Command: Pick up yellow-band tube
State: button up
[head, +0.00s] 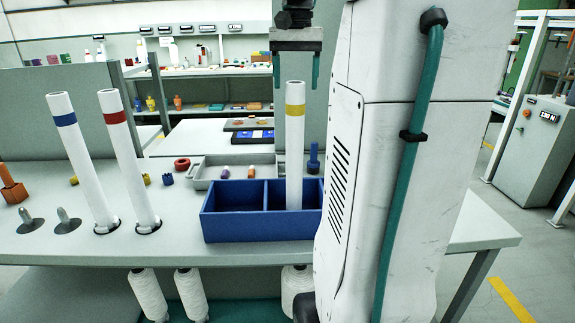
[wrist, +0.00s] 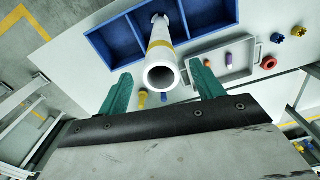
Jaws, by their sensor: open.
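The yellow-band tube (head: 294,145) is white with a yellow ring near its top. It stands upright in a compartment of the blue divided box (head: 232,227). My gripper (head: 296,75) is open above the tube, its green fingers pointing down, with the tube's top close to fingertip height. In the wrist view the tube (wrist: 164,55) shows its open end between the green fingers of my gripper (wrist: 168,90), and the blue box (wrist: 103,45) lies beyond. No contact is visible. The tube's lower end is hidden in the box.
A blue-band tube (head: 82,155) and a red-band tube (head: 127,155) stand leaning in the picture on the left of the table. A grey tray (head: 205,177) with small parts lies behind the box. Empty pegs (head: 66,222) stand at the left. My white arm column covers the right.

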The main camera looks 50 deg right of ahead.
aim_at(295, 94)
notch_tip(295, 94, down, 4)
jog(key=shift+f, duration=0.2)
grip_shut()
jog(key=shift+r, duration=0.15)
